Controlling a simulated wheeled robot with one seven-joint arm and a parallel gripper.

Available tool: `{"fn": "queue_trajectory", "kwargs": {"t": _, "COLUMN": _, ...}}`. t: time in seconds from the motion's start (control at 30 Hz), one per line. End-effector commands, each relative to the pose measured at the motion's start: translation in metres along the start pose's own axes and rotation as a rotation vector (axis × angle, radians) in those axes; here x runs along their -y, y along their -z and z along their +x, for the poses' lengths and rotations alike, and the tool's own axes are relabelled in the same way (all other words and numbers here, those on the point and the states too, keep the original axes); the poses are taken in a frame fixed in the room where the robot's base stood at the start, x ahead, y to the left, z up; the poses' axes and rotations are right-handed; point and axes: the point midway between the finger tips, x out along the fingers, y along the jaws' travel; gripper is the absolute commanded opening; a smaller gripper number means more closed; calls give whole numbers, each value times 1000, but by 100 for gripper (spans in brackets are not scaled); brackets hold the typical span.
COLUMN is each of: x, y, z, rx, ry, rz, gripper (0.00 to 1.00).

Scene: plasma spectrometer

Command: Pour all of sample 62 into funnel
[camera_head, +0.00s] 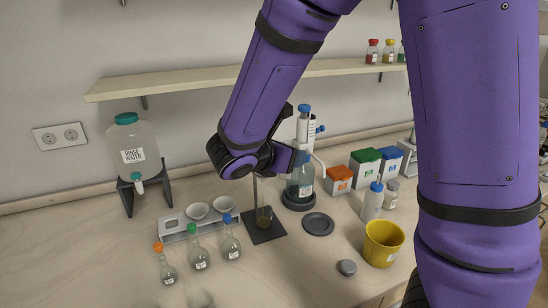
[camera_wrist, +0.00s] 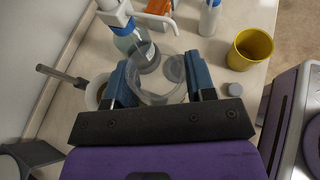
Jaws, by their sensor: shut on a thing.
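In the wrist view, my gripper (camera_wrist: 157,66) is shut on a clear glass vessel (camera_wrist: 160,96) between its two blue fingers. The vessel looks empty or nearly so, and I can read no label on it. Left of the left finger is a pale round rim with brown inside (camera_wrist: 96,92), apparently the funnel, with a grey bar beside it. My arm hides the held vessel and the top of the stand there.
Flasks with orange (camera_head: 168,271), green (camera_head: 199,258) and blue (camera_head: 231,247) stoppers stand at front left. A pump bottle (camera_head: 300,186) is right of the stand. A yellow cup (camera_head: 383,243) stands at right. A rinse-water tank (camera_head: 132,148) is at left.

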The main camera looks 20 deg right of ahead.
Motion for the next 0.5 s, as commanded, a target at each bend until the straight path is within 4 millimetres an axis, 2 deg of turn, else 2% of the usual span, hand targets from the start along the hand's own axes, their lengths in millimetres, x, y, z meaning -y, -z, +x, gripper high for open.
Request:
{"fn": "queue_trajectory", "kwargs": {"t": 0.33, "x": 0, "y": 0, "z": 0, "rx": 0, "ry": 0, "rz": 0, "gripper": 26}}
{"fn": "queue_trajectory", "kwargs": {"t": 0.5, "x": 0, "y": -7, "z": -3, "rx": 0, "ry": 0, "rz": 2, "gripper": 26}}
